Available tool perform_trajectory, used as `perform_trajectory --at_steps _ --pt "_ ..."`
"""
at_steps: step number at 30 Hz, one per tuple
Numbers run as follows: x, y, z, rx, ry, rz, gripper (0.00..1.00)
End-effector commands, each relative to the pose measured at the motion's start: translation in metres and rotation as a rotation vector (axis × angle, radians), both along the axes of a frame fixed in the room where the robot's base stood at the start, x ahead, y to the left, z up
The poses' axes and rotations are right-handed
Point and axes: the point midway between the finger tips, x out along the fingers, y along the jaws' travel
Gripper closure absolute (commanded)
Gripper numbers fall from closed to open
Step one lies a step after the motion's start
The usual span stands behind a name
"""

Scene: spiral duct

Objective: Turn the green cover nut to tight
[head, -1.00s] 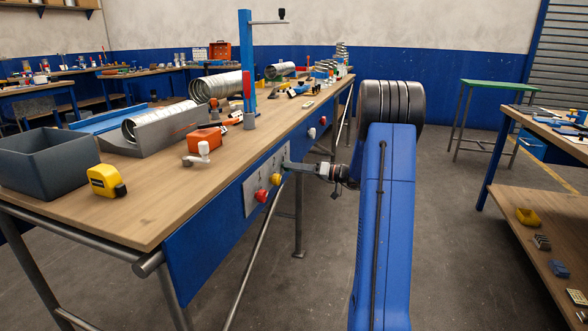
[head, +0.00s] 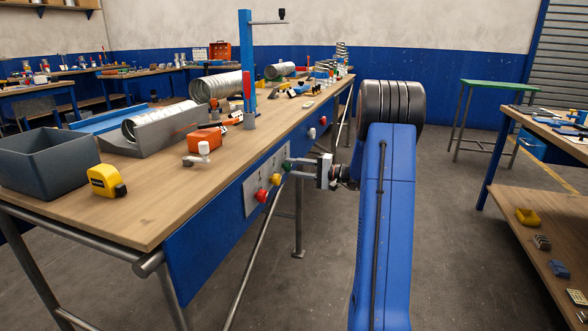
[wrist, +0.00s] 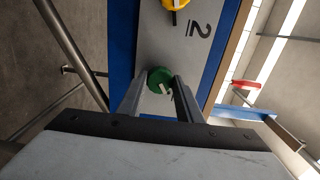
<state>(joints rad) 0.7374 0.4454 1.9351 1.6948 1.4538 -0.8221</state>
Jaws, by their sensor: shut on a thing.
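The green cover nut (wrist: 159,77) sits on the grey panel (wrist: 150,40) on the bench's side, with a pale mark on its face. In the head view the green nut (head: 287,166) shows at the right end of a row with a yellow and a red knob. My gripper (wrist: 160,92) is shut on the nut, one finger on each side of it. In the head view my gripper (head: 298,165) reaches the panel from the right. The nut's far side is hidden.
A yellow knob (wrist: 175,4) is beside the nut, near a "2" mark. A red knob (head: 262,196) sits farther left. The wooden bench top (head: 150,215) above holds a yellow tape measure (head: 106,181) and a grey bin (head: 45,160).

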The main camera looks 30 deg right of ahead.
Motion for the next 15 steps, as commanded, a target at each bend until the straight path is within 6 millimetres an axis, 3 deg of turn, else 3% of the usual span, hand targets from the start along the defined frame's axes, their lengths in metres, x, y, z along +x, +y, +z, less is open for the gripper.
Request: perform_trajectory --at_steps 15 --pt "-0.0002 -0.0015 -0.0008 0.297 0.233 -0.003 0.9"
